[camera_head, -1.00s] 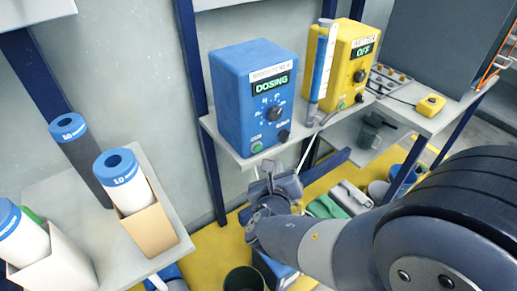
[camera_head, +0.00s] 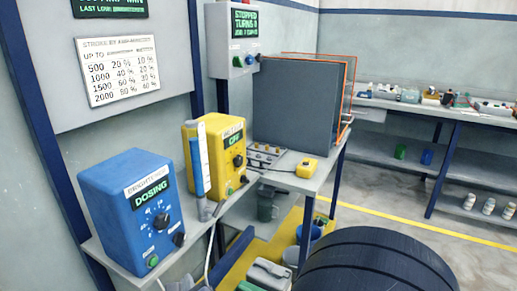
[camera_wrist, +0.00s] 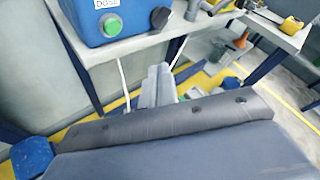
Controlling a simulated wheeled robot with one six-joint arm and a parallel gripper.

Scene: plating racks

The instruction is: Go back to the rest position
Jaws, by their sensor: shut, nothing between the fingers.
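My gripper (camera_wrist: 157,86) shows in the wrist view beyond the broad grey wrist housing. Its fingers are together and hold nothing. It is in front of and below the blue dosing unit (camera_wrist: 110,22), apart from it as far as I can tell. In the head view the gripper is out of frame; only a dark rounded part of my arm shows at the bottom right. The blue dosing unit (camera_head: 130,205) there reads DOSING and stands on the shelf at the left.
A yellow unit (camera_head: 214,158) reading OFF stands beside a clear tube with blue liquid (camera_head: 200,165). A large grey cabinet (camera_head: 295,103) and a small yellow box (camera_head: 307,167) are farther back. A workbench (camera_head: 440,115) with several items stands at the right. Open floor (camera_head: 385,185) lies between.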

